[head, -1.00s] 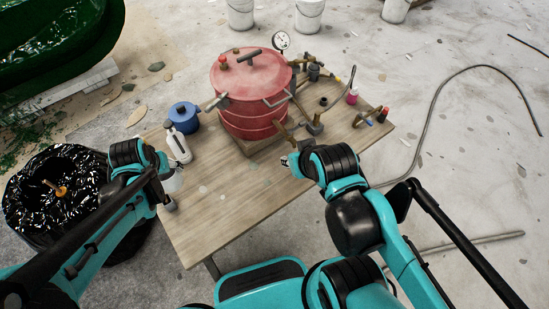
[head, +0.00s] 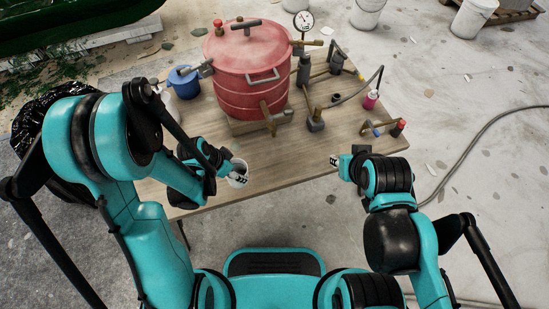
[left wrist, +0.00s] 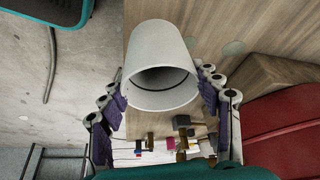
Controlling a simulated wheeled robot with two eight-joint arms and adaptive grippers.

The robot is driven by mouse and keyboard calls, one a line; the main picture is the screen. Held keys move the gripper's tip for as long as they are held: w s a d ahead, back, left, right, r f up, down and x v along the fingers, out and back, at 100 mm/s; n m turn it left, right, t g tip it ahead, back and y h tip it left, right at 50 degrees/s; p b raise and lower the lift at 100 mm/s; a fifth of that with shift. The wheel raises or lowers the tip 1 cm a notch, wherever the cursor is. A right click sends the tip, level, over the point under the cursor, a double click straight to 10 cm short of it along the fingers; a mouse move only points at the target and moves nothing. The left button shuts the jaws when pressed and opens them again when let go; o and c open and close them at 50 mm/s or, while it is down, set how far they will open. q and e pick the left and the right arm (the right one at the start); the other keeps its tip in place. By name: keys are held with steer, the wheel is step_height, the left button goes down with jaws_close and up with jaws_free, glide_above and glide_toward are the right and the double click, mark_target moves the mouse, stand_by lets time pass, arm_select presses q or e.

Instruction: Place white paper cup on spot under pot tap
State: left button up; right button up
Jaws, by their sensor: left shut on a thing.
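The white paper cup (head: 238,173) is at my left gripper (head: 230,175), near the table's front edge in the head view. In the left wrist view the cup (left wrist: 160,58) sits between the two purple-padded fingers of my left gripper (left wrist: 163,90), which is shut on it; its open mouth shows. The red pot (head: 243,92) stands behind, with a brass tap (head: 272,116) at its front right. No marked spot can be made out under the tap. My right gripper (head: 337,161) is over the table's front right, apart from the cup; its opening is unclear.
The wooden table (head: 290,160) has bare room between the cup and the pot's wooden base. A blue pot (head: 183,82) stands left of the red pot. Pipe fittings (head: 316,120), a pink bottle (head: 370,99) and small tools (head: 385,128) are at right.

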arm_select(q)
steer(key=w+d+f, duration=0.1)
steer(key=w+d, duration=0.2)
steer(key=d, duration=0.1)
steer(key=w+d+f, duration=0.1)
steer(key=w+d, duration=0.3)
steer(key=w+d+f+b, duration=0.1)
steer(key=w+d, duration=0.3)
steer(key=shift+d, duration=0.4)
steer(key=shift+f, duration=0.15)
